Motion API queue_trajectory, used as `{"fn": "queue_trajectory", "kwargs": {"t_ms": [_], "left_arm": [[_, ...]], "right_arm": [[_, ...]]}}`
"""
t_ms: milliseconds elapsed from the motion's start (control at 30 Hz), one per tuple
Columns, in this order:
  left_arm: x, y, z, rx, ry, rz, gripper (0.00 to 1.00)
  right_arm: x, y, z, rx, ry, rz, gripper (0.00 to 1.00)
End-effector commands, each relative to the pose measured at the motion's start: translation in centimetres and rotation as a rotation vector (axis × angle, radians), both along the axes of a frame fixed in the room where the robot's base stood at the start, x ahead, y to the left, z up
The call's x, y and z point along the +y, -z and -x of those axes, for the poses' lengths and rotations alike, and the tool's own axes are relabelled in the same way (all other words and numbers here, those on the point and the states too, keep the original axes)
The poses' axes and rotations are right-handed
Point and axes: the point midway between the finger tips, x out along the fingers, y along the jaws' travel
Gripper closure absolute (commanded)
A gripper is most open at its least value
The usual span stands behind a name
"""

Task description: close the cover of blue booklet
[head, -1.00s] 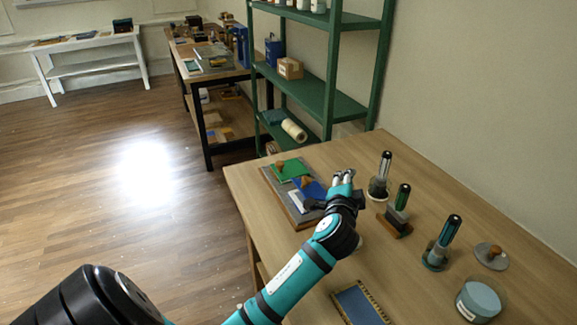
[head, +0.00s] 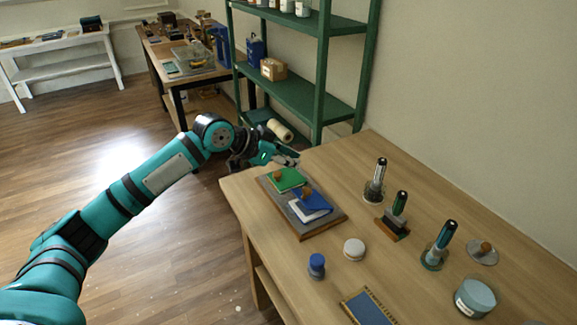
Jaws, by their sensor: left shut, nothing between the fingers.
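The blue booklet (head: 316,201) lies on a grey board (head: 292,216) with a wooden edge, on the wooden table. Its blue cover shows with a white page (head: 304,213) exposed at its front left side; I cannot tell the cover's exact angle. A brown knob (head: 306,191) sits at its left side. A green booklet (head: 288,180) lies behind it on the same board, with another brown knob. My left gripper (head: 290,158) is shut and empty, above the table's far left edge, behind the green booklet and apart from the blue one. My right gripper is out of view.
Several dark-handled tools stand at the right, including one with a wooden base (head: 393,227). A blue-topped jar (head: 317,264), a white round disc (head: 354,248) and a blue tray (head: 367,307) lie nearer. The green shelf (head: 307,98) stands behind the table.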

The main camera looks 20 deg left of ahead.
Motion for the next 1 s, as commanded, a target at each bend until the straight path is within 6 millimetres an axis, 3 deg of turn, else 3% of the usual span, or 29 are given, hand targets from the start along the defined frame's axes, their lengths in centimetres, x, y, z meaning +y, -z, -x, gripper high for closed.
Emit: {"fn": "queue_trajectory", "kwargs": {"t_ms": [433, 700, 1000], "left_arm": [[-4.7, 5.3, -5.7, 0.001, 0.001, -0.001, 1.0], [-3.4, 8.5, -4.4, 0.0, 0.0, -0.003, 1.0], [-3.4, 9.0, -4.2, -0.001, 0.0, -0.002, 1.0]], "right_arm": [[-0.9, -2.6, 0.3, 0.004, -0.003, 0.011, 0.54], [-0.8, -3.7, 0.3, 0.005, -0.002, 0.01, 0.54], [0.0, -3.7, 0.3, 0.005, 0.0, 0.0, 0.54]]}}
